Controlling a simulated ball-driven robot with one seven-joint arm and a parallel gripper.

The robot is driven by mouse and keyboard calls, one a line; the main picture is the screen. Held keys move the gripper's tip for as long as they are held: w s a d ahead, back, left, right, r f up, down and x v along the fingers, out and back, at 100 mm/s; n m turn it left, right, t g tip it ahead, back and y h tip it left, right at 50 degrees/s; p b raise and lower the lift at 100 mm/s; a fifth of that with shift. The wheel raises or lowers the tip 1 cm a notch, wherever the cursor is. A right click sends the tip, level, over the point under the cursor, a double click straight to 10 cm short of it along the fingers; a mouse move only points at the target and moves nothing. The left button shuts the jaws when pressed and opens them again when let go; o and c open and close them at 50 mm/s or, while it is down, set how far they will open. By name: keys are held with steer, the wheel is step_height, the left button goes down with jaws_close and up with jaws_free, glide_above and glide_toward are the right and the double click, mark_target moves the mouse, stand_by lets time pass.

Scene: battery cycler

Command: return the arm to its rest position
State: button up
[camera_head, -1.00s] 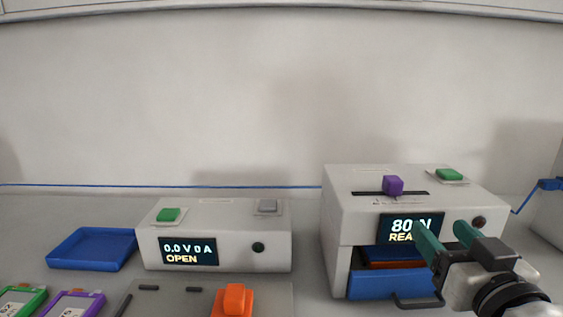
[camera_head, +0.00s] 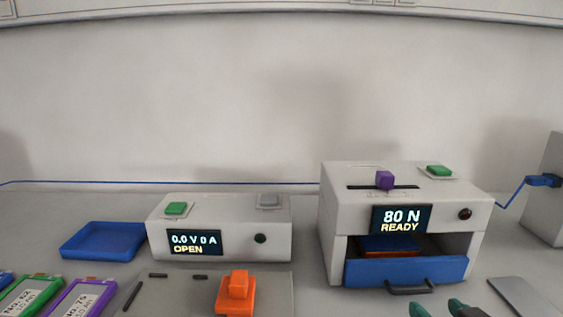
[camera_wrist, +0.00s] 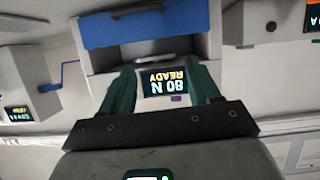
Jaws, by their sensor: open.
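My gripper (camera_head: 437,309) shows only as two green fingertips at the bottom edge of the head view, in front of and below the larger white machine (camera_head: 333,215). In the wrist view my gripper (camera_wrist: 163,95) is open, its two green fingers apart with nothing between them. Between and beyond the fingers, the machine's screen (camera_wrist: 165,82) appears upside down. In the head view that screen (camera_head: 402,220) reads "80 N READY". The rest of my arm is out of the head view.
The machine's blue drawer (camera_head: 370,273) stands open with an orange-and-blue item (camera_head: 390,247) inside. A smaller cycler box (camera_head: 215,205) reads "0.0 V 0 A OPEN". A blue tray (camera_head: 104,240), a purple cell (camera_head: 82,300) and an orange clamp-like block (camera_head: 236,295) stand left.

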steer(key=s+d+f+g+p, duration=0.1)
steer(key=s+f+g, duration=0.2)
steer(key=s+f, duration=0.35)
steer(key=s+d+f+g, duration=0.1)
steer(key=s+f+g, duration=0.25)
steer(key=f, duration=0.65)
steer(key=s+f+g, duration=0.3)
steer(key=s+f, duration=0.2)
steer(key=s, duration=0.3)
steer(key=s+f+g+p, duration=0.1)
steer(key=s+f+g, duration=0.2)
steer(key=s, duration=0.6)
step_height(320, 180, down, 2)
steer(key=shift+f+m, duration=0.25)
steer(key=shift+m, duration=0.05)
steer(key=shift+s+d, duration=0.1)
stand_by(0.5)
